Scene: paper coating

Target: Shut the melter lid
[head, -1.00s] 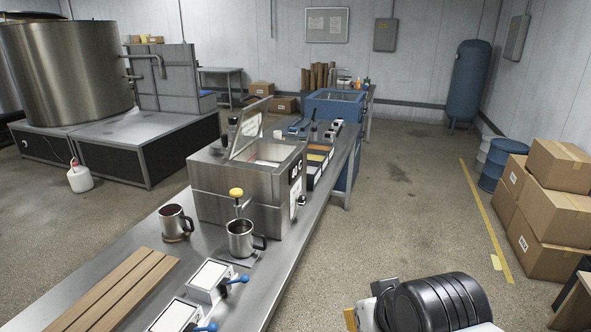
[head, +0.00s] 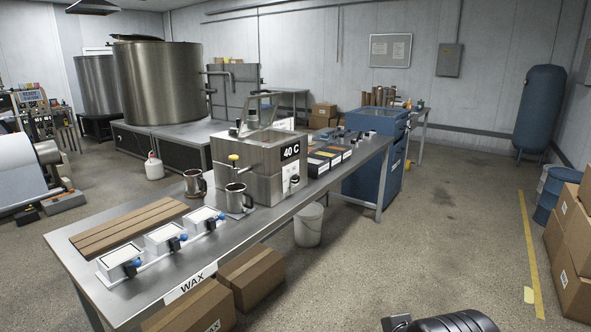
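The melter (head: 238,180) is a square steel box on the long steel table, with a "40 C" display on its right-hand face. Its lid (head: 262,95) stands raised and tilted above the open top, with a frame-like outline. A yellow-topped knob (head: 233,158) sticks out at the melter's front left. My gripper is not in view; only a dark part of my own body shows at the bottom right, well apart from the melter.
Wooden slats (head: 130,226) and white-topped devices with blue knobs lie nearer. Cardboard boxes (head: 252,276) and a bucket (head: 309,225) stand by the table's right side.

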